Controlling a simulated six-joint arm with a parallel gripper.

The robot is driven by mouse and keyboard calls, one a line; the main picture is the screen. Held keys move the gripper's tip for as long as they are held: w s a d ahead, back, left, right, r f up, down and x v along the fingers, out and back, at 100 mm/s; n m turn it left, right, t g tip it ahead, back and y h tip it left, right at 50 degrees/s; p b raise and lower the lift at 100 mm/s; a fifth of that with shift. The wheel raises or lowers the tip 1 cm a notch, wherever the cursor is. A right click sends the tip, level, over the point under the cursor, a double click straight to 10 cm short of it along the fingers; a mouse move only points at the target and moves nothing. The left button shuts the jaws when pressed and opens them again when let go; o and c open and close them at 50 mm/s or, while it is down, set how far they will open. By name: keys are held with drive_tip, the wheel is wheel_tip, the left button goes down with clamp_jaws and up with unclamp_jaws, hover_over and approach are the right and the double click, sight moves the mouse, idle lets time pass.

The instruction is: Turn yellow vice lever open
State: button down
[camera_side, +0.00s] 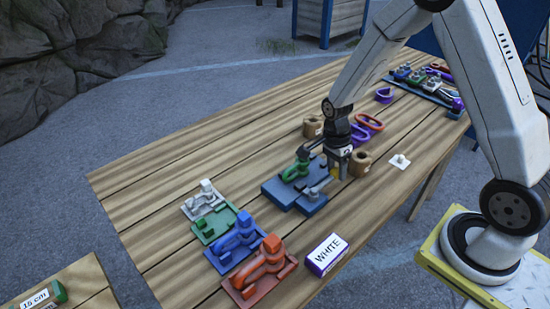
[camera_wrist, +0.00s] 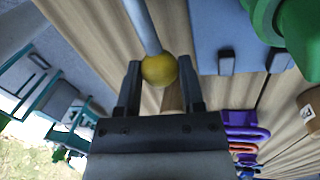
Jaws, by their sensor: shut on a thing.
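The vice lever is a grey rod (camera_wrist: 141,24) ending in a round yellow knob (camera_wrist: 159,69). In the wrist view the knob sits between the two dark fingers of my gripper (camera_wrist: 160,76), which are shut on it. In the side view my gripper (camera_side: 337,167) points down at the right end of the blue vice base (camera_side: 279,191). A green part (camera_side: 297,169) sits on that base, and it also shows at the upper right of the wrist view (camera_wrist: 298,33). My gripper hides most of the knob in the side view.
Wooden spools (camera_side: 359,162) stand close to my gripper. Purple and orange rings (camera_side: 369,121) lie behind it. White, green, blue and red fixtures (camera_side: 262,269) line the front left, beside a box marked WHITE (camera_side: 326,254). The table's far left is clear.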

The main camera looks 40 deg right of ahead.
sight(333, 171)
drive_tip(key=shift+w, duration=0.1)
drive_tip(key=shift+c, duration=1.1)
unclamp_jaws()
drive_tip(key=shift+r, duration=0.1)
wheel_tip(333, 171, up, 8)
drive_tip(key=w, duration=0.1)
drive_tip(key=shift+w+f, duration=0.25)
drive_tip(key=shift+s, duration=0.1)
drive_tip(key=n, duration=0.2)
drive_tip(key=s+a+r+n+t, duration=0.1)
drive_tip(key=n, duration=0.1)
drive_tip(key=shift+s+a, duration=0.15)
drive_tip(key=s+a+r+n+t, duration=0.2)
drive_tip(key=s+a+n, duration=0.3)
drive_tip(key=n, duration=1.1)
drive_tip(key=shift+s+r+t, duration=0.2)
drive_tip(key=shift+s+t, duration=0.7)
drive_tip(key=shift+s, duration=0.2)
